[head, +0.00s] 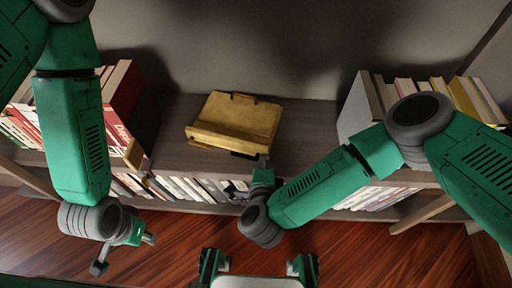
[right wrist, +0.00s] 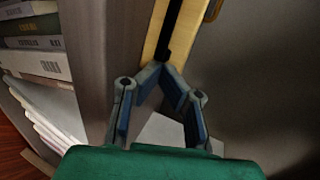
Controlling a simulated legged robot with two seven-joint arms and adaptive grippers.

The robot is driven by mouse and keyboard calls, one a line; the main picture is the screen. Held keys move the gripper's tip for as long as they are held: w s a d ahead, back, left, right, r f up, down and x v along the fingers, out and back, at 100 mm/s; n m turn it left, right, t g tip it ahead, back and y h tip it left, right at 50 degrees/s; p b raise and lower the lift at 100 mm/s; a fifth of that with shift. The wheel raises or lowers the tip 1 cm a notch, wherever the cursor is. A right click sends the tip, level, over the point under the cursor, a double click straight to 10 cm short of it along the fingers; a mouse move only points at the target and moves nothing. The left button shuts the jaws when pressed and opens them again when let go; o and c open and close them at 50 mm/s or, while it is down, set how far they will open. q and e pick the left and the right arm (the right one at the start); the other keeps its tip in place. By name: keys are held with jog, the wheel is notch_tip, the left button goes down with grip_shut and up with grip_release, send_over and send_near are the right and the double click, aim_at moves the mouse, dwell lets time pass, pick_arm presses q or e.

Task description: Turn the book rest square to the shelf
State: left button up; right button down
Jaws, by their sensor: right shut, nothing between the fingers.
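The book rest (head: 236,120) is a yellow, box-like piece with a dark strip at its lower edge. It lies on the grey-brown shelf top, turned at an angle to the shelf's front edge, its right side nearer the front. My right gripper (head: 252,178) is at the shelf's front edge, just below the rest's right corner. In the right wrist view the gripper's fingertips (right wrist: 165,70) meet at the near end of the yellow rest (right wrist: 160,35); I cannot tell whether they touch it. My left gripper (head: 125,254) is open and empty over the floor, in front of the shelf.
Books (head: 122,95) stand at the left end of the shelf top, and more books (head: 400,88) stand at the right. The shelf top (head: 310,125) is bare on both sides of the rest. A lower row of books (head: 190,188) is below, and a grey wall is behind.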

aim_at(265, 151)
jog(key=shift+w+b, duration=0.3)
jog(key=shift+w, duration=2.1)
jog(key=shift+s, duration=0.15)
jog(key=shift+s+p, duration=0.95)
jog(key=shift+s, duration=0.65)
jog(key=shift+s+r, duration=0.1)
jog(key=shift+s, duration=0.3)
